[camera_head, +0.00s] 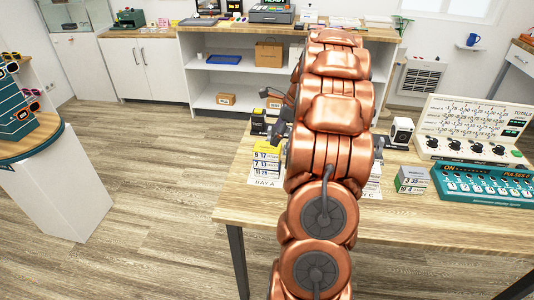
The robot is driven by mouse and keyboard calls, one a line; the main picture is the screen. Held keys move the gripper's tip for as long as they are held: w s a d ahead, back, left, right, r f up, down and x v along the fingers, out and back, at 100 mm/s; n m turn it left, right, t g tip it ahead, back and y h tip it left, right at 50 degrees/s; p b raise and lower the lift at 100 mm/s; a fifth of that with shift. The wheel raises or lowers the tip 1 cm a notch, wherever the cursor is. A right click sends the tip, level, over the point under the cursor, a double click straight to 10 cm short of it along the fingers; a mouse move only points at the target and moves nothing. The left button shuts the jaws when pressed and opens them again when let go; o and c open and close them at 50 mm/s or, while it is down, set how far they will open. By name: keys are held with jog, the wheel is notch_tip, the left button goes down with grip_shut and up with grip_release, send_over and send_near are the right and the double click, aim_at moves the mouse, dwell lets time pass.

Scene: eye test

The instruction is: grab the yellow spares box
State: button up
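A small box with yellow and white bands and printed numbers (266,160) stands on the wooden table, left of my arm. It is the likeliest yellow spares box, but I cannot read a name on it. Small black boxes with yellow and white marks (258,122) stand just behind it. Dark grey parts of my gripper (283,118) show at the left of my copper arm, above and behind the banded box in the picture. My arm hides much of the gripper, so its opening and any contact are unclear.
A similar box with a green band (412,179), a teal device (482,186) and a white panel with knobs (474,130) stand on the right of the table (385,222). Printed sheets lie by the boxes. A white pedestal (60,190) stands left, with open floor between.

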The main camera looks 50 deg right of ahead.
aim_at(268, 147)
jog(key=shift+d+f, duration=0.15)
jog(key=shift+f, duration=0.05)
jog(key=shift+w+p+x, duration=0.15)
jog(key=shift+p+x, duration=0.35)
jog(key=shift+x, duration=1.35)
jog(key=shift+w+p+x, duration=0.15)
jog(key=shift+p+x, duration=0.35)
jog(key=shift+x, duration=1.35)
jog(key=shift+r, duration=0.15)
jog(key=shift+c, duration=0.4)
jog(key=c, duration=1.2)
jog(key=shift+r, duration=0.1)
